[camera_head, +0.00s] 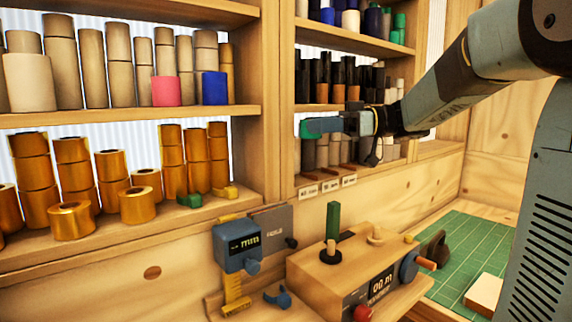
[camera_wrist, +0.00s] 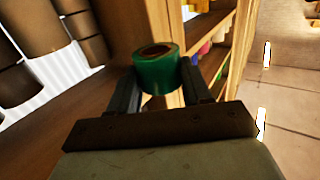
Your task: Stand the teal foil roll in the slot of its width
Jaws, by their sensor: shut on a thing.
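The teal foil roll (camera_wrist: 155,76) is held between the two fingers of my gripper (camera_wrist: 160,92) in the wrist view, with its brown core ring facing up toward the camera. In the head view a small teal part of it (camera_head: 303,130) shows at the left end of my gripper (camera_head: 322,125), in front of the right-hand shelf bay. The rest is hidden by the fingers. Below it, slots with low reddish-brown dividers (camera_head: 312,175) line the shelf edge. Three white width labels (camera_head: 307,192) hang under them; their print is too small to read surely.
Dark and grey rolls (camera_head: 325,150) stand behind the slots. A wooden post (camera_head: 277,100) parts this bay from the left shelves of gold rolls (camera_head: 137,205). Below are a blue mm gauge (camera_head: 236,246), a wooden measuring box (camera_head: 335,265) and a green mat (camera_head: 470,255).

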